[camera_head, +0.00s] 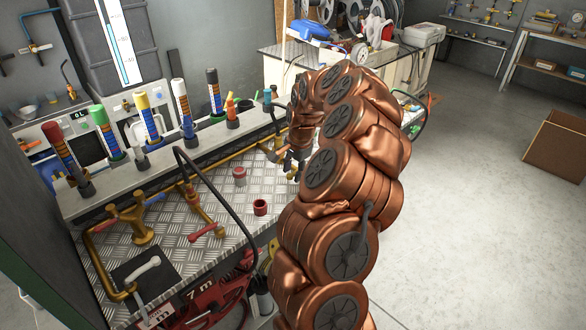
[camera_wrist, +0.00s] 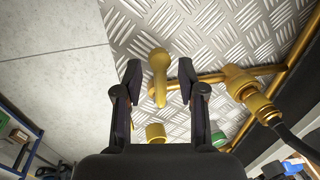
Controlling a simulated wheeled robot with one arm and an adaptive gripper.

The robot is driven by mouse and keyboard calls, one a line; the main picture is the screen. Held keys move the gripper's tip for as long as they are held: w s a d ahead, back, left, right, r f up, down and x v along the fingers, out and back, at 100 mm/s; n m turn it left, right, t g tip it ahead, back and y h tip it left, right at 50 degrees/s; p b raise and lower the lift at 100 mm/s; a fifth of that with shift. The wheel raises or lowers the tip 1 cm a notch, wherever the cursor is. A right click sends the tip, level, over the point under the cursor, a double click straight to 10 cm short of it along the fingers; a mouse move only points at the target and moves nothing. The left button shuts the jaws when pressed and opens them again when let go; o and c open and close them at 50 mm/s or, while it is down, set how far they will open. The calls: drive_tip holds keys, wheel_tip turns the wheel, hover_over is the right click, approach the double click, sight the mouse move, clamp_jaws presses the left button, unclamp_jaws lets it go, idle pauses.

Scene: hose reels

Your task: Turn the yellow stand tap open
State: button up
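The yellow tap handle (camera_wrist: 158,75) is a rounded lever in the wrist view, with its knob at the top and its narrow end downward. My gripper (camera_wrist: 160,72) is open, with one black finger on each side of the handle and a visible gap on both sides. A short yellow cap or ring (camera_wrist: 155,132) shows below the handle, nearer the palm. In the head view my gripper (camera_head: 296,153) is over the far part of the metal bench, partly covered by my copper arm. The yellow tap cannot be clearly made out there.
A brass pipe fitting with a black hose (camera_wrist: 258,103) lies right of the fingers in the wrist view. A red-handled tap (camera_head: 205,232), a white-lever tap (camera_head: 147,272), red caps (camera_head: 260,207) and a black hose (camera_head: 215,190) are on the bench.

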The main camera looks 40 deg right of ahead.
clamp_jaws()
idle(0.6)
